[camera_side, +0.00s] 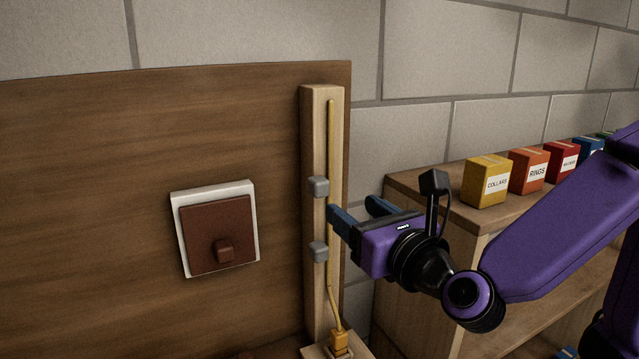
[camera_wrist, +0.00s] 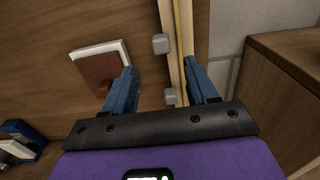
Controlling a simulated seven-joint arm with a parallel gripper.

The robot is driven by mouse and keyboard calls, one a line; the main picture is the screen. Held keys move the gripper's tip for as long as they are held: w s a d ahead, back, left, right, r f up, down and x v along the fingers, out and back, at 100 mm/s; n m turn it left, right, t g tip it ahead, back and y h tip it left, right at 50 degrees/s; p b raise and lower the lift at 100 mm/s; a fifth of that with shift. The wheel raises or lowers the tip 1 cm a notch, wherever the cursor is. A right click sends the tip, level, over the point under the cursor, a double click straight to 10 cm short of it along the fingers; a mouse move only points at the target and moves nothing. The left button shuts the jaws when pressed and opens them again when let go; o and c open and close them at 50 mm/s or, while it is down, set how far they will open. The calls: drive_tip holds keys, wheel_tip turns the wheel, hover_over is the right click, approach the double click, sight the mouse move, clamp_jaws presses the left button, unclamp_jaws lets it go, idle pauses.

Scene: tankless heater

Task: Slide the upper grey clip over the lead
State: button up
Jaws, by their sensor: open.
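The upper grey clip (camera_side: 318,187) sits on the left part of the upright wooden post (camera_side: 312,140), beside the yellow lead (camera_side: 331,150). In the wrist view the upper clip (camera_wrist: 160,44) is also to the left of the lead (camera_wrist: 178,30), apart from it. The lower grey clip (camera_side: 318,251) is on the post below it. My gripper (camera_side: 352,211) is open, at a height between the two clips. In the wrist view its blue fingers (camera_wrist: 160,78) are spread either side of the post, touching neither clip as far as I can see.
A brown panel with a white-framed switch plate (camera_side: 217,228) is left of the post. A yellow plug (camera_side: 339,341) is at the lead's bottom end. On the right, a wooden shelf (camera_side: 450,215) carries several labelled boxes, including a yellow box (camera_side: 486,182).

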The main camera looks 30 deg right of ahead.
sight(323, 187)
drive_tip(key=w, duration=1.2)
drive_tip(key=shift+w, duration=0.25)
